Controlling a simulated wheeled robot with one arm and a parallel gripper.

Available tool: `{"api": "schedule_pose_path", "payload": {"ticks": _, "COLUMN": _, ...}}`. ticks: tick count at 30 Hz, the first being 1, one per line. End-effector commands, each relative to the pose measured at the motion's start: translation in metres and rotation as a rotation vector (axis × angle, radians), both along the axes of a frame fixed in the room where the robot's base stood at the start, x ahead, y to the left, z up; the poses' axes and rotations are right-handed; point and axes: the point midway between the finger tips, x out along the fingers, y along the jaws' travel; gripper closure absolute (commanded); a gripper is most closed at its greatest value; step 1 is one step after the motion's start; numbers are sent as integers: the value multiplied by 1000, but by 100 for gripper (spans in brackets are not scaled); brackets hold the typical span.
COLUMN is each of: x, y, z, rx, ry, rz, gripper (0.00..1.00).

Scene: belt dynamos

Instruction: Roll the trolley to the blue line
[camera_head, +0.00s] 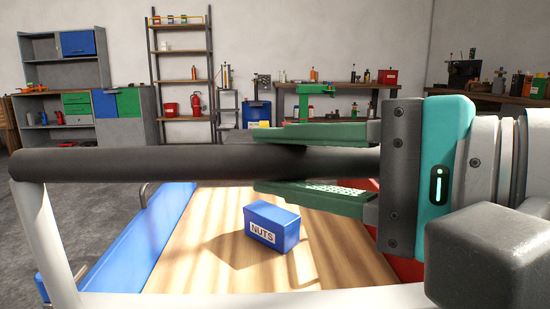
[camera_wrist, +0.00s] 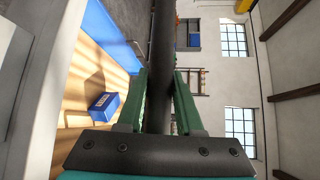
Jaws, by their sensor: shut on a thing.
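The trolley has a wooden deck (camera_head: 190,250) with a blue side wall on the left and a red one on the right. Its push handle has a dark grip bar (camera_head: 150,163) on a white frame. My gripper (camera_head: 270,160) is shut on the grip bar, with one green finger above it and one below. The wrist view shows the bar (camera_wrist: 164,45) running between the two fingers (camera_wrist: 160,100). A blue box labelled NUTS (camera_head: 271,226) sits on the deck; it also shows in the wrist view (camera_wrist: 104,106). The blue line is not visible in either view.
Grey floor (camera_head: 60,200) shows left of the trolley. Cabinets (camera_head: 75,110), a tall shelf (camera_head: 182,80) and a workbench (camera_head: 345,88) stand along the back wall. A fire extinguisher (camera_head: 196,103) and a blue drum (camera_head: 256,113) stand there too. Another bench is at the right.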

Motion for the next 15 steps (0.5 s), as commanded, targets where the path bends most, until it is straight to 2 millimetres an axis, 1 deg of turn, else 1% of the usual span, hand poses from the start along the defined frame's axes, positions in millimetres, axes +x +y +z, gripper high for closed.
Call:
{"api": "schedule_pose_path", "payload": {"ticks": 1, "x": -2, "y": 0, "z": -4, "rx": -5, "ry": 4, "rz": -1, "gripper": 100}}
{"api": "schedule_pose_path", "payload": {"ticks": 6, "x": -7, "y": 0, "z": -3, "rx": -5, "ry": 5, "rz": 0, "gripper": 100}}
{"api": "schedule_pose_path", "payload": {"ticks": 15, "x": -7, "y": 0, "z": -3, "rx": -6, "ry": 6, "rz": 0, "gripper": 100}}
